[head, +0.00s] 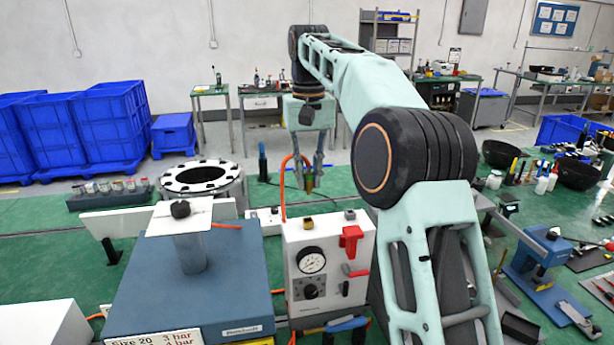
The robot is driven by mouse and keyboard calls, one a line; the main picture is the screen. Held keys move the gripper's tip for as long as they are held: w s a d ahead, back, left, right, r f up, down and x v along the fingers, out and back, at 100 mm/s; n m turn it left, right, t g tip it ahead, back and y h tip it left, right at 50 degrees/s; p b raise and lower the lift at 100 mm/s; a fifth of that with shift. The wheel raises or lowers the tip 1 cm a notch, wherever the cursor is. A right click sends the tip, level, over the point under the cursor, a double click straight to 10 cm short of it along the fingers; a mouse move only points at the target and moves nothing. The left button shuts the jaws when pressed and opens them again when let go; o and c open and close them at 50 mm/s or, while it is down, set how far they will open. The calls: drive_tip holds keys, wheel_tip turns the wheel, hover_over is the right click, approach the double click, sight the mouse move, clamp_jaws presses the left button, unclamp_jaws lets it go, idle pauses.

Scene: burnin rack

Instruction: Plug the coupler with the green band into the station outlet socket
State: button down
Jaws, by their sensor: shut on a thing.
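My gripper (310,184) points down behind the white station box (330,262), its fingers closed on a small coupler (309,181). The coupler looks brass and greenish; its band is too small to read clearly. An orange hose (284,190) arches up from the station side to the coupler. The coupler is held in the air, apart from the box. The station box carries a pressure gauge (311,261), a black knob and a red lever (351,240). A brass fitting (307,223) and a dark fitting (350,214) sit on its top; I cannot tell which is the outlet socket.
A blue block (190,285) with a white plate (180,216) on a post stands left of the station. A ring-shaped part (203,178) lies behind it. Tools and black bowls (500,152) fill the right of the green bench.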

sight(308, 189)
drive_tip(key=shift+f+b, duration=1.95)
drive_tip(key=shift+f, duration=1)
drive_tip(key=shift+r+p, duration=0.1)
drive_tip(key=shift+p, duration=0.95)
drive_tip(key=shift+f+b, duration=0.7)
drive_tip(key=shift+f, duration=0.45)
drive_tip(key=shift+f, duration=0.3)
drive_tip(key=c, duration=1.8)
unclamp_jaws()
drive_tip(key=shift+o, duration=0.2)
drive_tip(key=shift+r, duration=0.1)
